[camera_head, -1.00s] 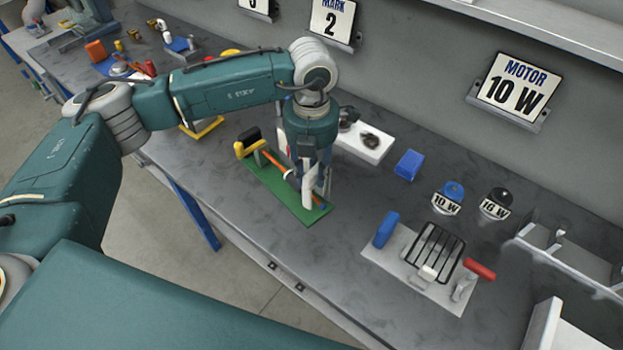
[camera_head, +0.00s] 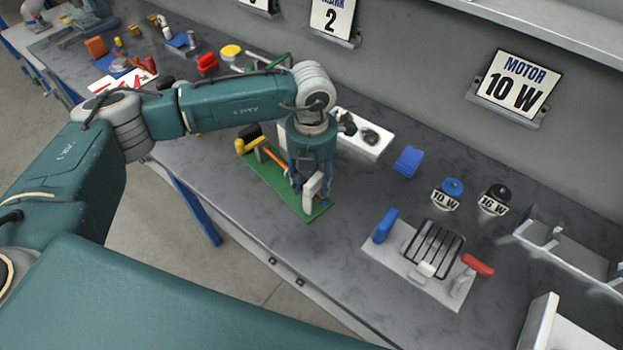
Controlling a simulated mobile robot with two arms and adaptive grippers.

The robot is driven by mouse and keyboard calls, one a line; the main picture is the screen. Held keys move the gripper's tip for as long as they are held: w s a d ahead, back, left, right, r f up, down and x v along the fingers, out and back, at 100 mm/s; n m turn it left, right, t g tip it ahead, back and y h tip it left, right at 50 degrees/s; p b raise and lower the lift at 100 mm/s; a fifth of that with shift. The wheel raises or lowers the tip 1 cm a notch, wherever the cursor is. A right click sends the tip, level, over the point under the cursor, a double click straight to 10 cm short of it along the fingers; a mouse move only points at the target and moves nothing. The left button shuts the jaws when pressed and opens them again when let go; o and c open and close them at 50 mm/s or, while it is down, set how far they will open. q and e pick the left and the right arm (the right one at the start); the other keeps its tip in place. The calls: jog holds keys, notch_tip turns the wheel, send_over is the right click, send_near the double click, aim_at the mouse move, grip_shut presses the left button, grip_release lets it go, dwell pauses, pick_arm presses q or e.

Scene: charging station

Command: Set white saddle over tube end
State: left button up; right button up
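A green base plate (camera_head: 268,183) lies on the bench below my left gripper. It carries an orange tube (camera_head: 274,160) with a yellow and black fitting (camera_head: 246,141) at its far left end. My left gripper (camera_head: 311,190) points down over the near right end of the plate. The white saddle (camera_head: 313,188) is between its fingers, upright and close to the plate. The gripper looks shut on it. The fingers and saddle hide the near tube end, so I cannot tell whether they touch. My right gripper is not in view.
A white block with dark round parts (camera_head: 362,137) stands just behind the gripper. A blue block (camera_head: 407,161) and two labelled knobs (camera_head: 453,188) are to the right. A grey fixture plate (camera_head: 392,262) with a red handle lies front right. Bare bench separates it from the green plate.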

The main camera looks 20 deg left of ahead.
pick_arm(q)
jog(key=shift+r, duration=0.15)
notch_tip(320, 180, up, 12)
jog(key=b, duration=0.3)
jog(key=shift+s, duration=0.1)
dwell(0.5)
